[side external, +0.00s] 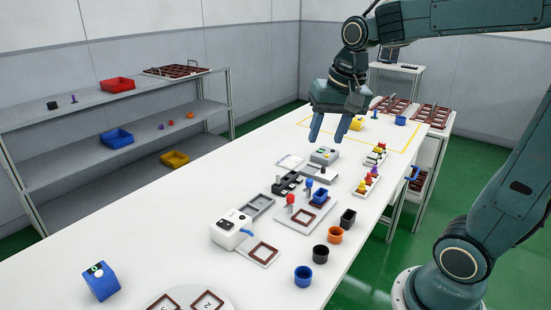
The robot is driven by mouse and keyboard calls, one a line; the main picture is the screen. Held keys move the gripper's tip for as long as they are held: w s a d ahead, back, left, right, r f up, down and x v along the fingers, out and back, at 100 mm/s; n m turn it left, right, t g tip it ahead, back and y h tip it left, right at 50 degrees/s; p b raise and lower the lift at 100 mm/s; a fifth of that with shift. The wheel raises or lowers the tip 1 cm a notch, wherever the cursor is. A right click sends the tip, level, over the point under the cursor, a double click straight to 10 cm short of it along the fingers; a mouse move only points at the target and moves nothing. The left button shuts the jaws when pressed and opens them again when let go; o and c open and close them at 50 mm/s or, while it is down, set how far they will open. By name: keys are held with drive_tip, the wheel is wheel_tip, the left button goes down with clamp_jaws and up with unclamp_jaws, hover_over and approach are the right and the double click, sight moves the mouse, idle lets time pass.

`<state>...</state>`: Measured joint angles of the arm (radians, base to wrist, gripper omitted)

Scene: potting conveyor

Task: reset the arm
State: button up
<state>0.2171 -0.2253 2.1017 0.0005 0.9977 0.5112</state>
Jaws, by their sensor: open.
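My gripper (331,128) hangs above the white table (180,223), over its middle to far part. Its two blue fingers point down and stand apart, with nothing between them. It is clear of the things below it. My arm reaches in from the upper right, bent at the elbow.
Below my gripper stand a grey device (325,155), a black holder (287,184) and a blue cup (320,197). Black, orange and blue pots (303,276) line the front. A white device (231,228) sits left of them. Shelves (130,123) stand at left. The table's left strip is mostly clear.

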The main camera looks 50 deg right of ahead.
drive_tip(key=s+a+f+n+t, duration=0.1)
drive_tip(key=s+a+n, duration=0.2)
drive_tip(key=s, duration=0.3)
drive_tip(key=s+a+f+n+t, duration=0.1)
drive_tip(key=s+a+n, duration=0.2)
drive_tip(key=s+n, duration=0.2)
drive_tip(key=shift+s+a+t+y, duration=0.3)
drive_tip(key=shift+s, duration=0.25)
